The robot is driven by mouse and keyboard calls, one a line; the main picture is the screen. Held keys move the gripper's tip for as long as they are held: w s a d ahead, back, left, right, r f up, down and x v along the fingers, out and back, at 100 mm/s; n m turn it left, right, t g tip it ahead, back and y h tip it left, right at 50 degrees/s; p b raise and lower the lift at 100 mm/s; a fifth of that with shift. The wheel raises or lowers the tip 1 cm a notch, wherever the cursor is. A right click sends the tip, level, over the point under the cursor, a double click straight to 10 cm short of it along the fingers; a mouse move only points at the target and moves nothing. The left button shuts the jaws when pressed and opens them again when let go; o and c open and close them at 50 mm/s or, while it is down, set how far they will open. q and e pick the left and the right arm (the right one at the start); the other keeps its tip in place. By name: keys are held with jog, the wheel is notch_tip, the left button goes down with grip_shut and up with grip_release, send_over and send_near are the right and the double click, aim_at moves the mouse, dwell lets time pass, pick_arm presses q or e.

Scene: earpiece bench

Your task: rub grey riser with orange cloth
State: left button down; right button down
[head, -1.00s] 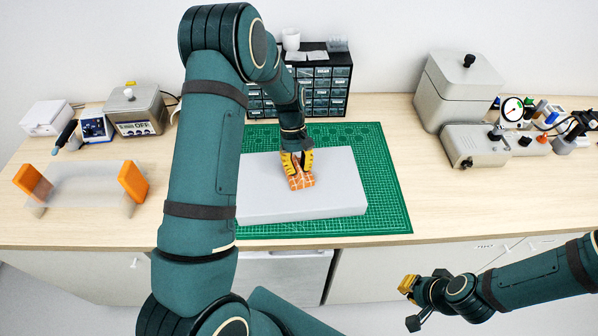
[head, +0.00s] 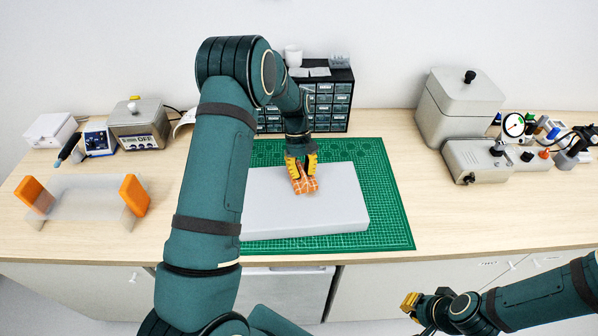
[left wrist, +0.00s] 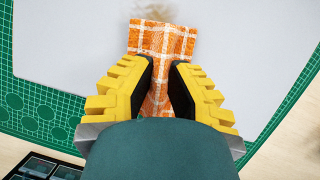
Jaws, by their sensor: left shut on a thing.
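The grey riser (head: 268,212) is a flat, light grey block lying on the green cutting mat (head: 392,215). My left gripper (head: 303,178) is over the riser's top, right of its middle, with yellow fingers shut on the orange cloth (head: 306,187). The cloth has a white check and hangs down at the riser's top; it seems to touch it. In the left wrist view the cloth (left wrist: 165,40) sticks out between both fingers, and a brownish smudge (left wrist: 160,10) shows on the riser just past its edge. My right gripper (head: 409,302) is low at the right, in front of the bench; its jaws are unclear.
A dark drawer cabinet (head: 331,98) stands behind the mat. A clear stand with orange ends (head: 135,195) is at the left. Grey boxes (head: 462,98) and instruments stand at the right.

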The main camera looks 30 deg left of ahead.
aim_at(307, 179)
pick_arm(q)
jog(key=shift+w+d+f, duration=0.1)
jog(key=shift+w+d, duration=0.15)
jog(key=shift+d, duration=0.2)
jog(key=shift+s+d, duration=0.45)
jog(key=shift+s, duration=0.25)
jog(key=shift+s+d, duration=0.45)
jog(key=shift+s, duration=0.2)
jog(key=shift+s+d+p, duration=0.2)
jog(key=shift+s+d, duration=0.3)
jog(key=shift+s, duration=0.2)
jog(key=shift+s+d+p, duration=0.2)
jog(key=shift+s+d, duration=0.3)
jog(key=shift+s, duration=0.2)
jog(key=shift+s+d, duration=0.5)
jog(key=shift+s, duration=0.2)
jog(key=shift+s+d, duration=0.45)
jog(key=shift+s, duration=0.2)
jog(key=shift+r+p, duration=0.9)
jog(key=shift+r, duration=2.2)
